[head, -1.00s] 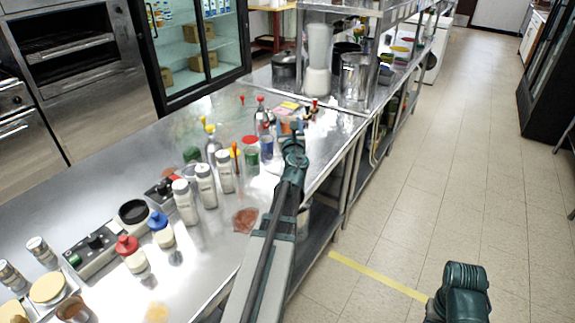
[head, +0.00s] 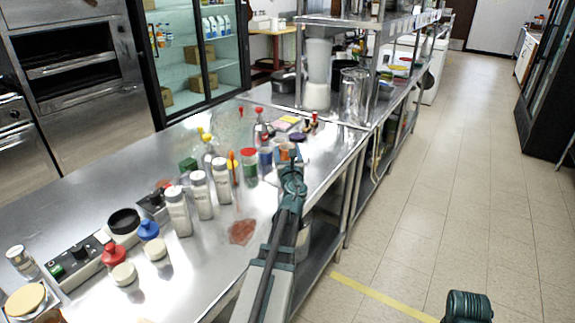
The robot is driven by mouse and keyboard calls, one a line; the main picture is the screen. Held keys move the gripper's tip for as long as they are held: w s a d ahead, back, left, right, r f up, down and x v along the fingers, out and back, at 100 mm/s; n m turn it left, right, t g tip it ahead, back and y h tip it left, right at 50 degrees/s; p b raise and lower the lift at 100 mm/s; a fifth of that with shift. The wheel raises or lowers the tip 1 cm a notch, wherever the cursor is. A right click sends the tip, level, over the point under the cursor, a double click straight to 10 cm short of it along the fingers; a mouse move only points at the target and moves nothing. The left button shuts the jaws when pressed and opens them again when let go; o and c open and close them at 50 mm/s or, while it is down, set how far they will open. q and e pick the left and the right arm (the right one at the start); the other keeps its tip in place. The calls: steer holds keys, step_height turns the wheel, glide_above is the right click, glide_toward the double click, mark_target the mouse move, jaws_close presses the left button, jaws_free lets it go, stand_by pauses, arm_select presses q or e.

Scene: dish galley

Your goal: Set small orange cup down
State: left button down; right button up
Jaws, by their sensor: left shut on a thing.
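My left gripper (head: 291,163) is over the right edge of the steel counter, beyond the nearer bottles. It is shut on the small orange cup (head: 284,152), of which only a bit of orange shows at the fingers. The arm and gripper hide most of the cup, and I cannot tell whether it touches the counter. My right gripper is not in view; only part of my right arm shows at the bottom right.
A green-and-red container (head: 249,168) and a blue one (head: 265,160) stand close left of the gripper. White-capped bottles (head: 200,194) stand nearer. A reddish flat patch (head: 242,232) lies on the counter (head: 215,265). A blender (head: 317,75) stands beyond.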

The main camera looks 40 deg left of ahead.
arm_select(q)
steer(key=shift+f+b, duration=1.65)
steer(key=shift+f, duration=0.15)
steer(key=shift+f, duration=0.2)
jaws_free()
steer(key=shift+r, duration=0.15)
steer(key=shift+d+r, duration=0.1)
steer(key=v, duration=0.7)
steer(key=shift+s+d, duration=0.1)
steer(key=shift+s, duration=0.1)
